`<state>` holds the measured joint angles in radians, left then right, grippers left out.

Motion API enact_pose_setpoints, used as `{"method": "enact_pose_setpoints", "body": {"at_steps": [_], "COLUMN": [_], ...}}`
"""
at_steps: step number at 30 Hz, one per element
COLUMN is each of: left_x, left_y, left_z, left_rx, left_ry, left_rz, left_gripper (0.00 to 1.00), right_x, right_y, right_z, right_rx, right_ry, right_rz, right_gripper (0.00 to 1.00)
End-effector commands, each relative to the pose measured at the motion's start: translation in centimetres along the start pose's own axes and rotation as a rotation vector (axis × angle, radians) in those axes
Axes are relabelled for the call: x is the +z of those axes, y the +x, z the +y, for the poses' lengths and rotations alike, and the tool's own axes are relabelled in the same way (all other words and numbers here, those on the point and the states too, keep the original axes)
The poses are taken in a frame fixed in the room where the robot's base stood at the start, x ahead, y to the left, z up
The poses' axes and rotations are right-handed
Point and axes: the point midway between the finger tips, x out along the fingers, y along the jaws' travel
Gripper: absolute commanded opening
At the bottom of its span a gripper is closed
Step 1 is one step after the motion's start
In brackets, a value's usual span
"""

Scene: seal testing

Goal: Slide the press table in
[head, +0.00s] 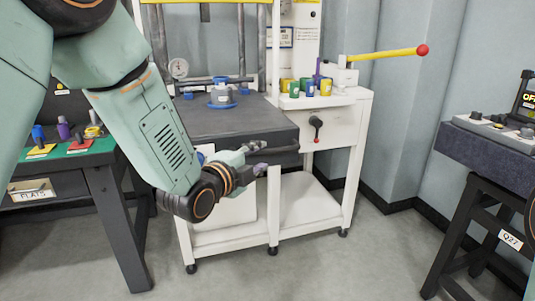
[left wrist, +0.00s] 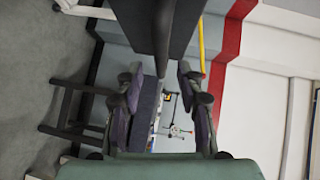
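The press table (head: 225,124) is a thick dark grey slab in the white press frame, its front part standing out toward me. My left gripper (head: 264,159) is at that front edge, fingers apart. In the left wrist view the fingers (left wrist: 159,72) stand on either side of the dark bar (left wrist: 162,50), with a gap visible on both sides. My right gripper is not in view.
Several coloured cups (head: 310,88) stand on the white side shelf beside a yellow lever with a red knob (head: 421,50). A green-topped bench (head: 85,158) is close on the left. A dark bench (head: 490,150) stands at right. The floor between is clear.

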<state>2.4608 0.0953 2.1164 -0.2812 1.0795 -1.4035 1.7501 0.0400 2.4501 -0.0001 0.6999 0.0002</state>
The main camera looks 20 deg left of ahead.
Motion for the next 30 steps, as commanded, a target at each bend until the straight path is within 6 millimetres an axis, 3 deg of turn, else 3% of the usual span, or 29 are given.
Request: {"method": "enact_pose_setpoints", "body": {"at_steps": [15,30], "left_x": [0.2,0.2], "left_y": [4.8,5.4], "left_z": [0.1,0.0], "left_rx": [0.001,0.001], "left_ry": [0.0,-0.001], "left_rz": [0.0,0.0], "left_gripper": [0.37,0.35], "right_x": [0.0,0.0], "right_y": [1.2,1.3], "right_z": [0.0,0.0], "right_rx": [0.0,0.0], "right_ry": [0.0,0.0], "right_rz": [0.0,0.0], "right_gripper": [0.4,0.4]}}
